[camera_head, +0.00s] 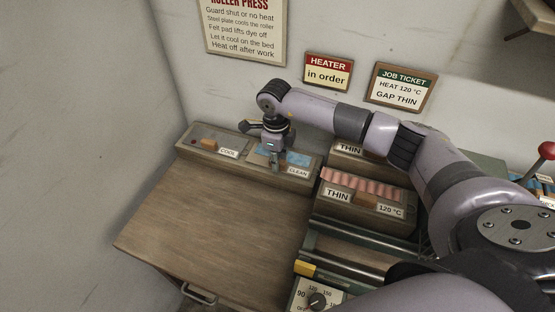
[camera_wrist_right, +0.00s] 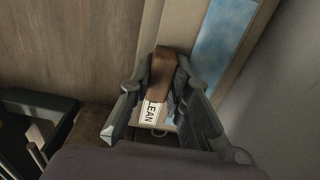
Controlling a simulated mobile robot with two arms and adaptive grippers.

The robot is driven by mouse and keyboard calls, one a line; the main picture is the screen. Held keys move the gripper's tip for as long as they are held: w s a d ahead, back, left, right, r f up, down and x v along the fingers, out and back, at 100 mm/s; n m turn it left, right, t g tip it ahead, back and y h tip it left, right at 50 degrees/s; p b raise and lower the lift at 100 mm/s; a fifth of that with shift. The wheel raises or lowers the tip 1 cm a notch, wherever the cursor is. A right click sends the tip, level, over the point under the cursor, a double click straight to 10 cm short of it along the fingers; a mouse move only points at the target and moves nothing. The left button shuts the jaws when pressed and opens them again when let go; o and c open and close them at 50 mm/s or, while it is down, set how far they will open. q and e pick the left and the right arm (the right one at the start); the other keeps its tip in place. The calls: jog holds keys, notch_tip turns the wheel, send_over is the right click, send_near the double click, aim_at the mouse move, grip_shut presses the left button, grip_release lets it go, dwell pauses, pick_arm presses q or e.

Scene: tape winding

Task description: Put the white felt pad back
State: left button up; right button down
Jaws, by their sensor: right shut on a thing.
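My right gripper (camera_head: 275,163) points down over the long bed at the back wall, at the section labelled CLEAN. In the right wrist view the gripper is shut on a brown wooden handle (camera_wrist_right: 161,72), just above the CLEAN label (camera_wrist_right: 149,112). No white felt face shows in either view; whether the handle belongs to the white felt pad cannot be told. A mottled blue surface (camera_head: 298,158) lies in the CLEAN section beside the gripper. It also shows in the right wrist view (camera_wrist_right: 222,42). My left gripper is not in view.
Left of CLEAN is the COOL section (camera_head: 207,143). Right of the bare wooden table (camera_head: 210,215) stand a THIN 120 °C block (camera_head: 335,202) with a pink ribbed top, another THIN block behind it, metal rollers (camera_head: 350,247) and a dial (camera_head: 317,299). A red lever knob (camera_head: 547,150) is far right.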

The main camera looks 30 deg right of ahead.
jog(key=c, duration=2)
grip_release()
jog(key=shift+f, duration=0.15)
jog(key=o, duration=0.5)
jog(key=shift+r, duration=0.35)
jog(key=shift+r+p, duration=0.45)
jog(key=shift+p, duration=0.25)
jog(key=shift+w+a+r+b, duration=0.1)
jog(key=shift+r+b, duration=1.85)
jog(key=shift+r, duration=3.85)
jog(key=shift+r, duration=0.1)
